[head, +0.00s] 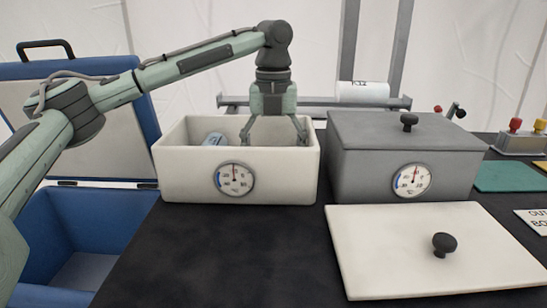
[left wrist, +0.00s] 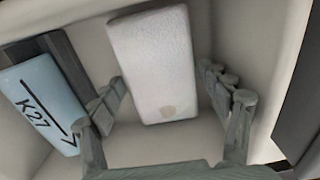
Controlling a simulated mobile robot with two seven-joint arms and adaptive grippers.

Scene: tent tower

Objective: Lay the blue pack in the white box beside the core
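The white box (head: 173,178) stands open on the black table, with a dial on its front. My left gripper (head: 274,136) reaches down into its right half with fingers spread. In the left wrist view a whitish, frosted block-shaped pack (left wrist: 155,65) lies beyond and between the open fingertips (left wrist: 170,85), with gaps on both sides. I see no clearly blue pack. My right gripper is out of view.
A lidded grey box (head: 400,160) with a dial stands right of the white box. A loose white lid (head: 390,250) lies in front of it. An open blue cooler (head: 35,215) is at the left. A rack holding a white cylinder (head: 363,92) is behind.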

